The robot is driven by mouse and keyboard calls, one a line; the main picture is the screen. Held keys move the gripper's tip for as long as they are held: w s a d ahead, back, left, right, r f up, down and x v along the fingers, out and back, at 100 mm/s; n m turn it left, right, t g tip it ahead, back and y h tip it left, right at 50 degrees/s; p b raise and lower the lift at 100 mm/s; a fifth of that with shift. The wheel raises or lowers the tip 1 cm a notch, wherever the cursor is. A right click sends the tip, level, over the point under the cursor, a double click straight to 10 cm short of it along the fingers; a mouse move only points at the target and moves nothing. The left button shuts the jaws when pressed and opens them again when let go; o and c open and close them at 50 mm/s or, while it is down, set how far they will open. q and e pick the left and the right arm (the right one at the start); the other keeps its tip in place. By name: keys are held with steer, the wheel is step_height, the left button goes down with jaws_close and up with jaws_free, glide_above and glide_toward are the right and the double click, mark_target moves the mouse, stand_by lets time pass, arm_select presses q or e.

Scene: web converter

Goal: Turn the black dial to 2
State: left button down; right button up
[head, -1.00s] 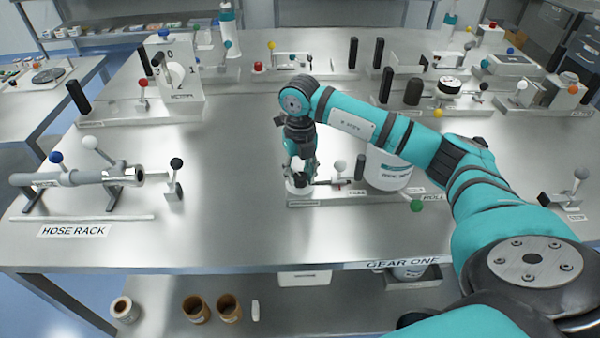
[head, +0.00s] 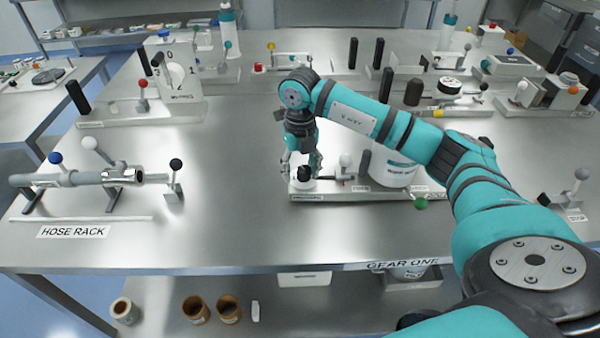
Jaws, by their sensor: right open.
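A small black dial (head: 304,174) sits on a round white base at the left end of a low rail in the middle of the table. My right gripper (head: 302,163) points down just above it, with its fingers apart on either side and nothing held. I cannot tell whether a finger touches the dial. Its marks and pointer are too small to read. My left gripper is not in view.
A grey-knobbed lever (head: 345,161) and a white canister (head: 392,168) stand right of the dial. A hose rack (head: 95,178) is at the left. A white panel with numbers (head: 178,78) stands behind. Bare table lies between.

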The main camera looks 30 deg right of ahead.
step_height(320, 180, up, 10)
steer(key=shift+r, duration=0.2)
step_height(320, 180, up, 5)
steer(key=n+p, duration=0.5)
glide_above(300, 170)
steer(key=n, duration=0.3)
steer(key=f+p, duration=0.1)
steer(key=f, duration=0.4)
steer(key=f+p, duration=0.1)
steer(key=f, duration=0.5)
steer(key=f+p, duration=0.1)
steer(key=f, duration=0.5)
steer(key=shift+s+a+p, duration=0.3)
steer(key=shift+s+p, duration=0.05)
steer(key=shift+s, duration=0.05)
steer(key=shift+c, duration=0.2)
